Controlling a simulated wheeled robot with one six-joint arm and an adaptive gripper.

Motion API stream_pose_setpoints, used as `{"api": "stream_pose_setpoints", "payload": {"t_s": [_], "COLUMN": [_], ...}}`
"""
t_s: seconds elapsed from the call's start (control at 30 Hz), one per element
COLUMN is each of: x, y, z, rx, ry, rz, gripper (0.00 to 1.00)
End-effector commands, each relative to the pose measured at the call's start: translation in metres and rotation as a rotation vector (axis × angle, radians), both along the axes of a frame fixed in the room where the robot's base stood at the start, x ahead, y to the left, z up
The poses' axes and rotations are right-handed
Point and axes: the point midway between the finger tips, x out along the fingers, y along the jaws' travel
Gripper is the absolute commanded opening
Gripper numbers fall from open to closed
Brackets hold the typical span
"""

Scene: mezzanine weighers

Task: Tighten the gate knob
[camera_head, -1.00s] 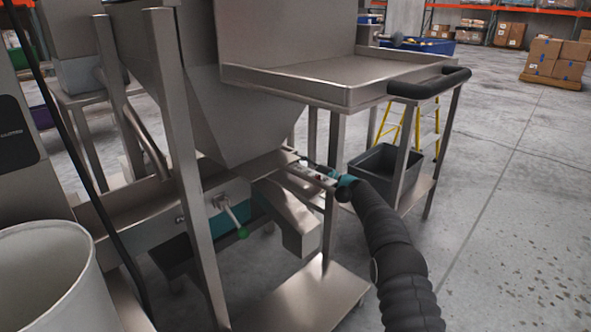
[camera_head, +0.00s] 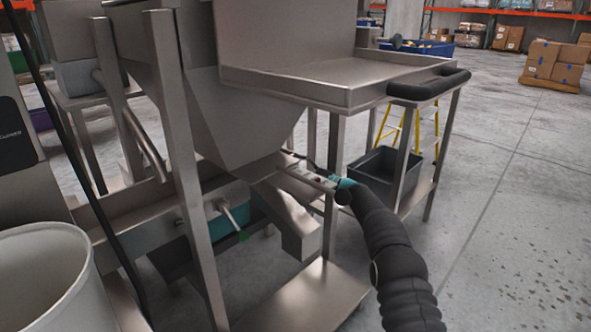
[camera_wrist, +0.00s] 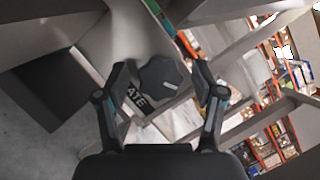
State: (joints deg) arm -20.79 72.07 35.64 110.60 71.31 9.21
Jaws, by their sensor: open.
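The gate knob (camera_wrist: 164,80) is dark and lobed, with a pale line on its face, in the middle of the wrist view. It sits on a grey metal plate beside lettering (camera_wrist: 135,97) that reads "ATE", partly hidden. My gripper (camera_wrist: 160,72) is open, with one finger on each side of the knob in the picture. I see gaps at both sides, and cannot tell how deep the knob lies between the fingers. In the head view my black arm reaches to the metal weigher frame (camera_head: 330,235); the knob cannot be made out there.
A steel tray table (camera_head: 345,97) with a black handle (camera_head: 428,84) overhangs near my arm. A dark bin (camera_head: 372,168) stands behind. A pale bucket (camera_head: 45,285) is at lower left. Open floor lies right.

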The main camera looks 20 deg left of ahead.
Motion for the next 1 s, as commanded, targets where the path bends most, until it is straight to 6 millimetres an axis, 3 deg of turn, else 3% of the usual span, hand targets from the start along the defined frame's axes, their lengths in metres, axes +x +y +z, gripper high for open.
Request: {"api": "stream_pose_setpoints", "payload": {"t_s": [0.27,0.8,1.0], "x": [0.000,-0.006,-0.007], "y": [-0.008,-0.099,-0.115], "z": [-0.001,-0.022,-0.026], "rx": [0.000,-0.001,-0.001], "ry": [-0.001,0.001,0.001], "rz": [0.000,-0.003,-0.001], "gripper": [0.69,0.69,0.69]}}
